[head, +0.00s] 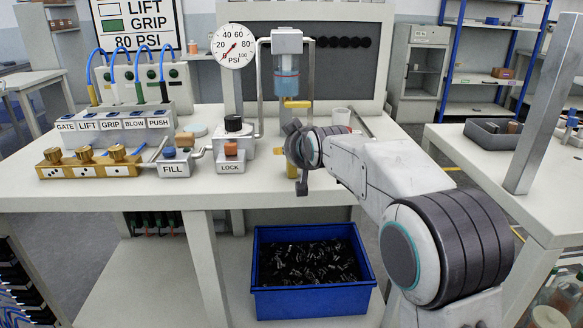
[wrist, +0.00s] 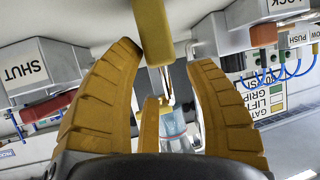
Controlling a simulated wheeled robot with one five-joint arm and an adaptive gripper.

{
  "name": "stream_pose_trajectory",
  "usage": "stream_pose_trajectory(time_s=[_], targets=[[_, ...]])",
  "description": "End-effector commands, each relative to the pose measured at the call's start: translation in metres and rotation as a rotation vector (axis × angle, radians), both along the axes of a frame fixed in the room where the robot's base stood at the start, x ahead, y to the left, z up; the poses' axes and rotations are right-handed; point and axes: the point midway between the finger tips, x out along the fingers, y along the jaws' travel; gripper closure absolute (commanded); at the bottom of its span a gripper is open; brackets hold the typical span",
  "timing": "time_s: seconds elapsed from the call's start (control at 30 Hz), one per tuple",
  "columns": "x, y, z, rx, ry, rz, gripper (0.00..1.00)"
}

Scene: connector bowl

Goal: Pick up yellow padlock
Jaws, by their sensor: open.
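My gripper (head: 301,178) is over the middle of the workbench, in front of the clear bowl (head: 287,80). In the wrist view my gripper (wrist: 165,54) is open, with its two yellow ridged fingers spread apart. A plain yellow bar (wrist: 153,30) shows between and beyond the fingertips, with a gap to each side. In the head view a yellow piece (head: 298,104) sits under the bowl.
The LOCK box (head: 231,156) and FILL box (head: 175,164) stand left of my gripper. A blue bin (head: 312,287) of dark parts is below the bench. The SHUT box (wrist: 40,70) shows left in the wrist view.

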Motion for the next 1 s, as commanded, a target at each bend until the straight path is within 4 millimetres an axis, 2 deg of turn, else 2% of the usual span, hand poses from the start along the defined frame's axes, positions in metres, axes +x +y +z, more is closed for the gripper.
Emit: stream_pose_trajectory(time_s=[0.3,0.33,0.9,1.0], targets=[[0.0023,0.0005,-0.0009,0.000,0.001,0.000,0.51],[0.0023,0.0005,-0.0009,0.000,0.001,0.000,0.48],[0.0021,0.0004,-0.0008,0.000,0.000,0.000,0.99],[0.0021,0.0005,-0.0008,0.000,0.000,0.000,1.00]])
